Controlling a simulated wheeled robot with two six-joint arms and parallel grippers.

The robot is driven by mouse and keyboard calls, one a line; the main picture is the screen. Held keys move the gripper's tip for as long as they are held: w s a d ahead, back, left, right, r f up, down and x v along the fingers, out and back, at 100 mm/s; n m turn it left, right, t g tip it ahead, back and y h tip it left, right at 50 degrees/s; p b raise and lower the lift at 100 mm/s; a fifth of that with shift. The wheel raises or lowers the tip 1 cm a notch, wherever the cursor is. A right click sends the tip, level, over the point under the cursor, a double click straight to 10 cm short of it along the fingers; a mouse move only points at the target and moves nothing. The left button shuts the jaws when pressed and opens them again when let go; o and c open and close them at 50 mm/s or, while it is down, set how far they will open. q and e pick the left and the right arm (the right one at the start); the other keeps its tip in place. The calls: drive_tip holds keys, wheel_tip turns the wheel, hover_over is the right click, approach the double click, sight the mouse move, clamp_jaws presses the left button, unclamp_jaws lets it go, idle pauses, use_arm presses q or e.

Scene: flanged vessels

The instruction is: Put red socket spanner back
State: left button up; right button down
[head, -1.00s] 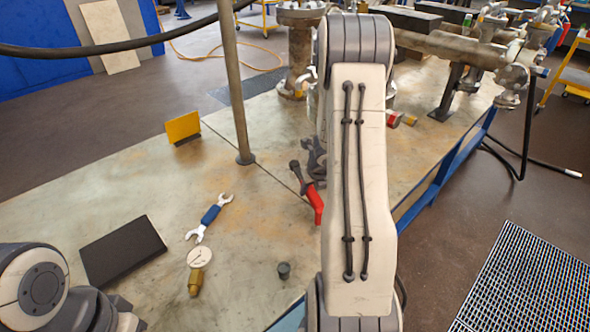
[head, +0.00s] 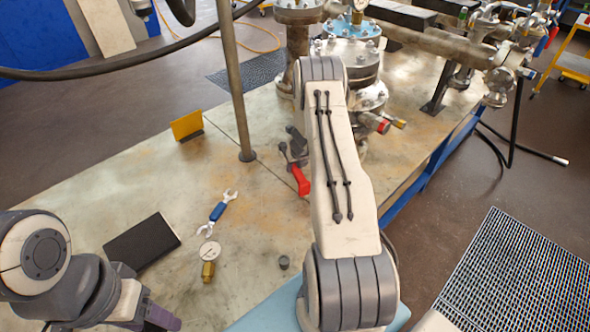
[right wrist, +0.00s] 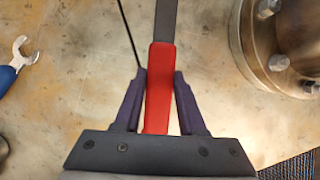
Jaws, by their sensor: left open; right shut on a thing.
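The red socket spanner (head: 302,181) is in my right gripper, just left of my right forearm in the head view. In the right wrist view its red handle (right wrist: 159,85) lies between the two purple fingers of my right gripper (right wrist: 159,76), which is shut on it. Its dark shaft runs out of the top of that view. Dark parts above the red handle in the head view are too small to tell apart. My left gripper (head: 160,319) is open at the bottom left, only partly in view, apart from any tool.
A blue-handled spanner (head: 218,211), a brass gauge (head: 208,262), a dark pad (head: 141,242) and a small grey cylinder (head: 283,262) lie on the bench. A yellow plate (head: 187,125) and a post (head: 235,85) stand behind. Flanged vessels (head: 350,60) fill the back right.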

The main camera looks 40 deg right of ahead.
drive_tip(key=shift+f+b, duration=1.4)
drive_tip(key=shift+f, duration=0.45)
drive_tip(key=shift+c, duration=2.4)
unclamp_jaws()
